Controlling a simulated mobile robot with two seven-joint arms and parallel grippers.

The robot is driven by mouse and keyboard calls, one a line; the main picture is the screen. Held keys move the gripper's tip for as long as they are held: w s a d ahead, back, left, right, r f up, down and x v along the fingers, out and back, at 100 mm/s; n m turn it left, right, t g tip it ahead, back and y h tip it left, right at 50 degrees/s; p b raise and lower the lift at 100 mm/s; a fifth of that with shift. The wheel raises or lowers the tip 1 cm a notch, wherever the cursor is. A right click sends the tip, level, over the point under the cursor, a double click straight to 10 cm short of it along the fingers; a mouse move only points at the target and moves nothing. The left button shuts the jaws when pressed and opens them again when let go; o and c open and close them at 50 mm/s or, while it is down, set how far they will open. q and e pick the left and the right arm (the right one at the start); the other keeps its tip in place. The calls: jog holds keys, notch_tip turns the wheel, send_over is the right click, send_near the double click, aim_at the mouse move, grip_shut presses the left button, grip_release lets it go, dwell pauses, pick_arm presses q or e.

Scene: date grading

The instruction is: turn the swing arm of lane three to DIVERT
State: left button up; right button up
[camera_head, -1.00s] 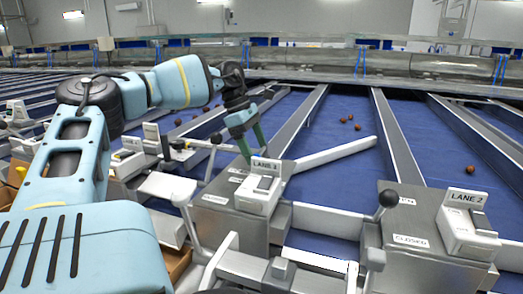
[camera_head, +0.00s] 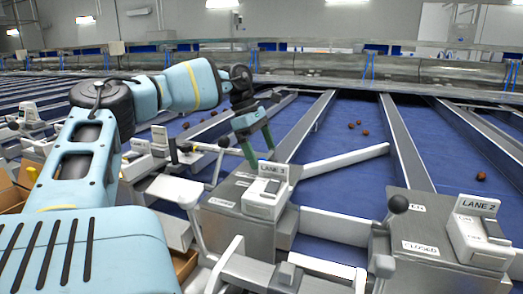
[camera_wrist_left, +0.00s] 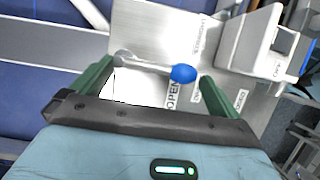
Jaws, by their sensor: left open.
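The lane three box (camera_head: 235,222) is grey metal with a LANE 3 sign (camera_head: 272,169). A long pale bar (camera_head: 340,160), seemingly its swing arm, slants from behind the box across the blue lane. My left gripper (camera_head: 260,157) is open, pointing down just behind the sign. In the left wrist view, a thin lever with a blue knob (camera_wrist_left: 183,73) lies across the space between the open fingers of that gripper (camera_wrist_left: 157,76). Finger contact cannot be told. My right gripper is out of view.
Another black-knobbed lever (camera_head: 222,143) rises left of the lane three box. Brown dates (camera_head: 358,125) lie on the blue belts.

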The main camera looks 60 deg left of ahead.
pick_arm(q)
jog(key=v, duration=0.7)
jog(key=shift+r, duration=0.35)
jog(key=shift+s+f, duration=0.1)
